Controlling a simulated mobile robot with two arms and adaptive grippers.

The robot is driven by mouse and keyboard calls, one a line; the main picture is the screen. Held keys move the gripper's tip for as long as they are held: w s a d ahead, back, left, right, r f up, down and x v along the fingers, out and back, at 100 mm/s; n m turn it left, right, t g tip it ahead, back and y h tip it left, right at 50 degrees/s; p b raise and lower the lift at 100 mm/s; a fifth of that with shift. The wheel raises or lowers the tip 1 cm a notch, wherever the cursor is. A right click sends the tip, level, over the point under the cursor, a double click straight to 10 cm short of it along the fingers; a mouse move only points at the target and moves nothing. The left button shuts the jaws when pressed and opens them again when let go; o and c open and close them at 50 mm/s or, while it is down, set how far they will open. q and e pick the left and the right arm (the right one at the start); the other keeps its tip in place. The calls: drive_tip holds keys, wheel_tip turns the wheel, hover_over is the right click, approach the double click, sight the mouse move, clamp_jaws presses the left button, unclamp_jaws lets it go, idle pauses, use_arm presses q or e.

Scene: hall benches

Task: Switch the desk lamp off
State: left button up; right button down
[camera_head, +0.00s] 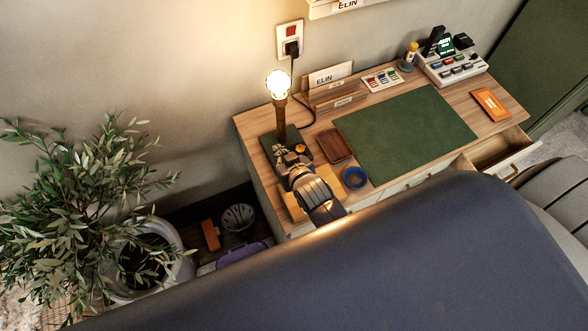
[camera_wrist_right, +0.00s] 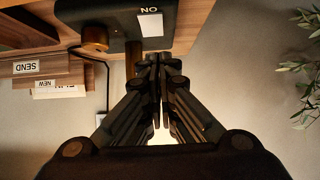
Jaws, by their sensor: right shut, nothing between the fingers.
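The desk lamp's bulb (camera_head: 278,82) is lit on a brass post (camera_head: 280,118) at the desk's back left. Its dark base (camera_wrist_right: 120,14) carries a brass knob (camera_wrist_right: 95,37) and a white label (camera_wrist_right: 150,23) that seems to read ON. In the head view the knob (camera_head: 300,148) shows beside my right gripper (camera_head: 290,160). That gripper is shut and empty at the base's near side. In the right wrist view its fingertips (camera_wrist_right: 158,60) are close to the label and post, right of the knob; contact is unclear. My left gripper is not in view.
A wall socket (camera_head: 291,32) with a black plug is behind the lamp. A brown tray (camera_head: 336,146) and blue bowl (camera_head: 354,178) stand close right of my gripper. A green mat (camera_head: 405,135) lies bare beyond. A potted plant (camera_head: 150,255) stands left.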

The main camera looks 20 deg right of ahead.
use_arm(q)
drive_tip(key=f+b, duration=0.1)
drive_tip(key=b, duration=0.1)
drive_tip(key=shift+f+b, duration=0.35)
use_arm(e)
drive_tip(key=v, duration=1)
drive_tip(key=shift+s+f, duration=0.25)
drive_tip(key=shift+s, duration=0.05)
